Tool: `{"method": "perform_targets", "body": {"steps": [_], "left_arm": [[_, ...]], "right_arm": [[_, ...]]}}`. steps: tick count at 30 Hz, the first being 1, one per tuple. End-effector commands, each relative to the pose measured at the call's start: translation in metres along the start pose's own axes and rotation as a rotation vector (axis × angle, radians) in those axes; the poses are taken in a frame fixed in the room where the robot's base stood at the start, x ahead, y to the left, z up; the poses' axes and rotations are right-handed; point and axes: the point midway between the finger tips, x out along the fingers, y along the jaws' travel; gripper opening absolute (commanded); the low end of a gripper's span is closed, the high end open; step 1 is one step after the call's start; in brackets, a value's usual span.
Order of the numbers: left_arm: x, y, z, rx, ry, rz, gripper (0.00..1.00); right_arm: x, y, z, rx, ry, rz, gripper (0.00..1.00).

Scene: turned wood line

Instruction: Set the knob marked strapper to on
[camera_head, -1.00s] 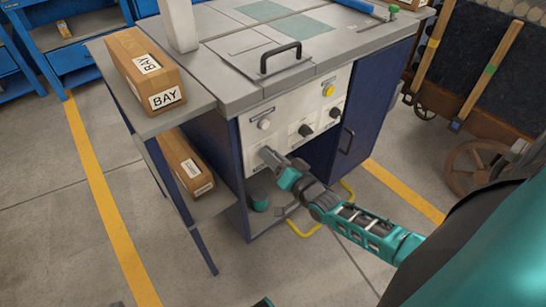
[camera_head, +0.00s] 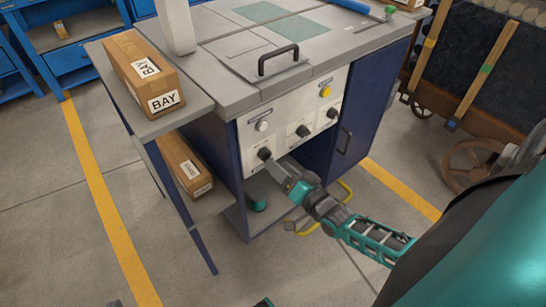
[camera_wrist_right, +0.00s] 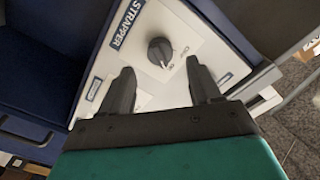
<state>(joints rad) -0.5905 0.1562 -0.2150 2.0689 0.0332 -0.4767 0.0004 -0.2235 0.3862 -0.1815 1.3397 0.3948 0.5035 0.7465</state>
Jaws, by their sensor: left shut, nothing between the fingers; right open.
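The strapper knob (camera_wrist_right: 160,52) is a round dark knob on a white plate in the right wrist view, beside the blue STRAPPER label (camera_wrist_right: 125,24). A pale pointer mark shows on its lower edge; the small position words are too blurred to read surely. In the head view the knob (camera_head: 264,154) is at the panel's lower left. My right gripper (camera_wrist_right: 161,74) is open and empty, its fingers pointing at the knob and apart from it. In the head view the right gripper (camera_head: 278,164) is just right of and below the knob. My left gripper is not identifiable.
The white panel (camera_head: 285,112) also carries a white button (camera_head: 262,126), a yellow button (camera_head: 325,92) and other dark knobs (camera_head: 303,131). The bench top with a black handle (camera_head: 278,59) overhangs it. A carton (camera_head: 144,70) stands on the side shelf.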

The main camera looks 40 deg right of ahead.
Motion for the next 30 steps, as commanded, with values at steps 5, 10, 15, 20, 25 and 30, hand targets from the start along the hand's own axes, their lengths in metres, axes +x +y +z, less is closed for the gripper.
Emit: {"method": "perform_targets", "body": {"steps": [5,10,15,20,25,30], "left_arm": [[-0.006,0.0,-0.009,0.0,0.0,0.0,0.0],[-0.008,0.0,-0.012,0.0,0.0,0.0,0.0],[-0.009,0.001,-0.013,-0.001,0.0,0.0,0.0],[-0.009,0.001,-0.013,-0.005,0.0,0.0,0.0],[-0.008,0.002,-0.014,-0.011,0.001,0.0,0.0],[-0.009,0.003,-0.013,-0.013,0.0,0.0,0.0]], "right_arm": [[-0.043,-0.001,-0.001,0.0,-0.002,0.003,0.63],[-0.07,-0.001,-0.001,0.0,0.0,0.001,0.63],[-0.082,-0.001,-0.001,0.0,0.001,-0.001,0.63],[-0.083,0.0,-0.001,0.0,0.002,-0.001,0.63],[-0.083,0.0,-0.001,0.0,0.001,-0.001,0.63],[-0.083,0.0,-0.001,0.0,0.001,-0.001,0.63]]}}
